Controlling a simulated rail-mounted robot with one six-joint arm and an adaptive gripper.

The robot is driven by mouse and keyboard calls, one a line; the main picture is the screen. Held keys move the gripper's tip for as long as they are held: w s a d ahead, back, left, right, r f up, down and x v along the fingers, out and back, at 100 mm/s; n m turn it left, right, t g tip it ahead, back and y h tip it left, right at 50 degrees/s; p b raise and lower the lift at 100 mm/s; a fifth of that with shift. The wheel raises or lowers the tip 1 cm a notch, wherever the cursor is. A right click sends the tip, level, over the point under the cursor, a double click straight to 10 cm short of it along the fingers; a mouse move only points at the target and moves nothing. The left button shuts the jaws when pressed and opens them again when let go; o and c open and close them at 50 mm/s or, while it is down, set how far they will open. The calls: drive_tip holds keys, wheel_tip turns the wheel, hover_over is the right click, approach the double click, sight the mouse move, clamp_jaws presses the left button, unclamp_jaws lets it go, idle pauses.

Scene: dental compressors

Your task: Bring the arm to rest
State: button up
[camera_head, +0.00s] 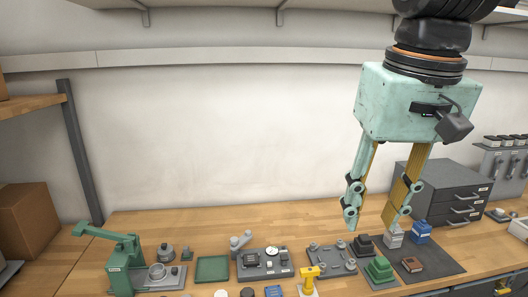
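My gripper (374,222) hangs from my arm at the right of the view, pointing down, with a mint-green housing and two fingers. The fingers are spread apart and nothing shows between them. It is above the back right part of the wooden bench (205,216), over the area of the small bottles and blocks. No contact with them can be made out.
A green press (120,262), a green tray (212,268), a gauge plate (265,262) and a yellow tool (309,279) stand along the bench. A grey drawer cabinet (450,190) is right of my gripper. The wall area left of my gripper is clear.

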drive_tip(key=s+d+f, duration=0.1)
drive_tip(key=s+f, duration=0.3)
drive_tip(key=s, duration=0.3)
drive_tip(key=s+d+f+t+b, duration=0.1)
drive_tip(key=s+f, duration=0.3)
drive_tip(key=s, duration=0.4)
drive_tip(key=shift+d+t+b, duration=0.3)
drive_tip(key=shift+d, duration=0.1)
drive_tip(key=shift+w, duration=0.1)
